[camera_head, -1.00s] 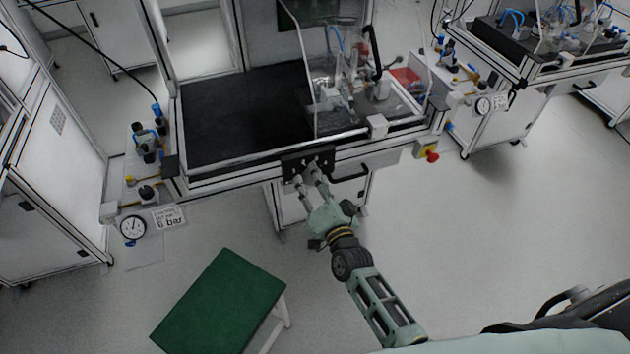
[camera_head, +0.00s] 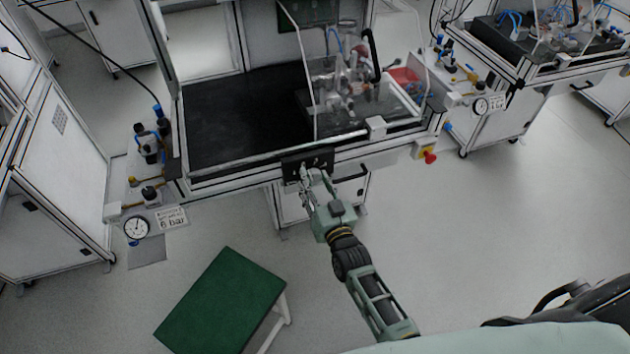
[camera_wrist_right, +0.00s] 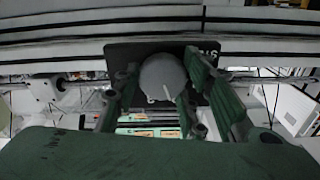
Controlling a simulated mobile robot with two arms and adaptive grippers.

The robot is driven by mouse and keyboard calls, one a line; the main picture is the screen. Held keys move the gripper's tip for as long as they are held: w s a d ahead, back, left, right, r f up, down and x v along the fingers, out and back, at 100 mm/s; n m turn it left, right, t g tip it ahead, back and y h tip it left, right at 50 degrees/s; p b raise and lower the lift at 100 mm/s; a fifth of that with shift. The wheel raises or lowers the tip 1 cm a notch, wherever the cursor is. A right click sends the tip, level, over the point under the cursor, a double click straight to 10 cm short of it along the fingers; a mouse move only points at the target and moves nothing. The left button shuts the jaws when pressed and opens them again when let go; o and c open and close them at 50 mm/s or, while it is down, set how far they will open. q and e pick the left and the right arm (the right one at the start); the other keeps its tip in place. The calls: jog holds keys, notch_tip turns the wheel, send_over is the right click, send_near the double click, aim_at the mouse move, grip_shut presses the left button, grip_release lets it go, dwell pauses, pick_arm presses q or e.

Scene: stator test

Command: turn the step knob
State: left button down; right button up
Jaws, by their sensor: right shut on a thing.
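The step knob shows in the right wrist view as a round grey knob (camera_wrist_right: 162,80) with a white pointer mark. It sits on a dark control panel (camera_wrist_right: 140,50), with my right gripper's green-padded fingers on both sides of it. In the head view the black panel (camera_head: 294,162) is on the front rail of the workbench. My right gripper (camera_head: 308,176) reaches up to it from below and is shut on the knob, which is hard to make out from there. My left gripper is in neither view.
The workbench's dark top (camera_head: 240,120) carries a clear-covered test rig (camera_head: 350,85). A red emergency button (camera_head: 431,157) is to the right of the panel. A pressure gauge (camera_head: 137,227) hangs at left. A green-topped stool (camera_head: 222,303) stands below. The floor at right is open.

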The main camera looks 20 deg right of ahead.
jog(key=shift+s+d+f+n, duration=0.1)
jog(key=shift+f+n, duration=0.15)
jog(key=shift+n, duration=0.15)
jog(key=o, duration=1)
jog(key=shift+o, duration=0.5)
jog(key=shift+r, duration=0.1)
jog(key=shift+r, duration=0.1)
jog(key=s, duration=1.2)
jog(key=shift+d, duration=0.25)
